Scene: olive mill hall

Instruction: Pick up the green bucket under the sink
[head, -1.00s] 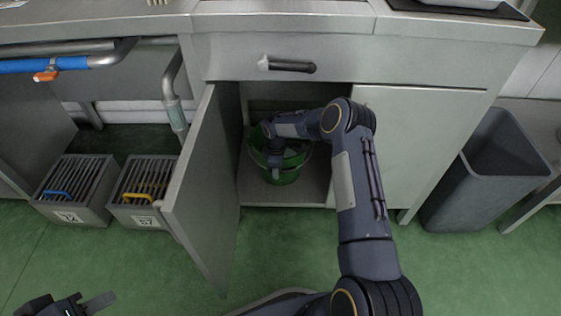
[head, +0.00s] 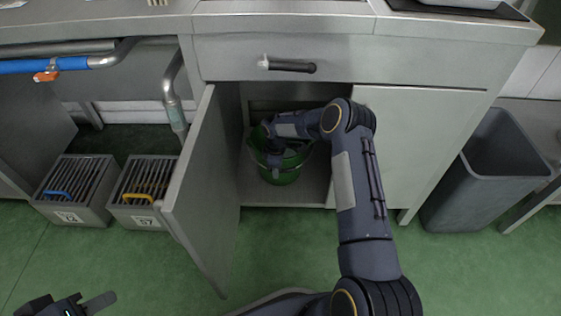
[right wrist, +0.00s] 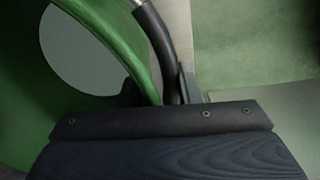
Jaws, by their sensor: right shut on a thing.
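The green bucket (head: 283,177) stands upright inside the open cabinet (head: 310,190) under the counter. My right arm reaches into the cabinet. My right gripper (head: 272,161) is at the bucket, with its fingertips mostly hidden in the head view. In the right wrist view, the bucket's green rim and wall (right wrist: 22,85) fill the left side. The bucket's dark curved handle grip (right wrist: 161,40) runs down between the fingers of my right gripper (right wrist: 158,95), which is shut on it. My left gripper (head: 72,303) is at the bottom left, open and empty, away from the bucket.
The cabinet door (head: 205,185) stands open to the left of the bucket. A closed panel (head: 415,140) is on the right. Two grated boxes (head: 72,190) sit on the floor at left. A grey bin (head: 480,185) stands at right. The green floor in front is clear.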

